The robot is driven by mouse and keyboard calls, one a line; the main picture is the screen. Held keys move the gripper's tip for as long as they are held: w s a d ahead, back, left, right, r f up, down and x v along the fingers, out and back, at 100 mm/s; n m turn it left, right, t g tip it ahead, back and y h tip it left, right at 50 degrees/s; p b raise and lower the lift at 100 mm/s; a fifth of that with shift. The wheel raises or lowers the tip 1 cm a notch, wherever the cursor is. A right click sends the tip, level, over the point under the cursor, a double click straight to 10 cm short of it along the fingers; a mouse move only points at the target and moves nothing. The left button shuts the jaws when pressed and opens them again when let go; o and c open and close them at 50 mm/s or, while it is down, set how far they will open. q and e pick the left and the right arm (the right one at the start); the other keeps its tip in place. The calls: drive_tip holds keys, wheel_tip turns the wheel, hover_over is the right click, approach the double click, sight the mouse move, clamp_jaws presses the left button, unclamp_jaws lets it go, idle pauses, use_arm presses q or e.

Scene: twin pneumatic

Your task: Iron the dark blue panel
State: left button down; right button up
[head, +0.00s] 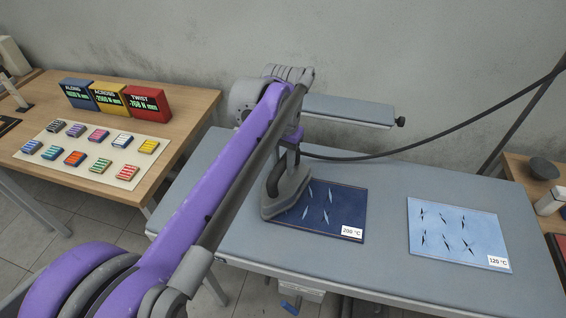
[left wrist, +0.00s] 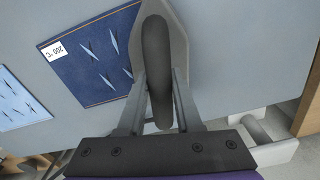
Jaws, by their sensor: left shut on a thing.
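The dark blue panel (head: 335,205) lies flat on the grey ironing board (head: 390,185). It has several light, pointed crease marks and a "200 °C" label at its front right corner. It also shows in the left wrist view (left wrist: 90,60). A grey iron (head: 287,195) stands at the panel's left edge, its soleplate overlapping that edge; I cannot tell if it touches the cloth. My left gripper (left wrist: 158,95) is shut on the iron's dark handle. In the head view my left arm partly covers the iron's left side. My right gripper is not in view.
A light blue panel (head: 460,234) labelled "120 °C" lies right of the dark one. A cable runs from the iron to the upper right. A wooden table (head: 190,108) at left holds display boxes (head: 108,97) and colored blocks. A narrow sleeve board (head: 350,110) stands behind.

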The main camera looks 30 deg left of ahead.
use_arm(q)
drive_tip(key=shift+f, duration=0.55)
drive_tip(key=shift+d, duration=0.15)
drive_tip(key=shift+w+d+r, duration=0.1)
drive_tip(key=shift+w+d, duration=0.1)
drive_tip(key=shift+d, duration=0.6)
drive_tip(key=shift+w+d, duration=0.2)
drive_tip(key=shift+d, duration=0.55)
drive_tip(key=shift+w+d+p, duration=0.2)
drive_tip(key=shift+d, duration=0.9)
drive_tip(key=shift+w+d+p, duration=0.2)
drive_tip(key=shift+d, duration=0.85)
drive_tip(key=w+d+p, duration=0.1)
drive_tip(key=w+d, duration=0.1)
drive_tip(key=d, duration=0.5)
drive_tip(key=shift+p, duration=0.3)
drive_tip(key=shift+s, duration=0.1)
drive_tip(key=shift+a, duration=0.15)
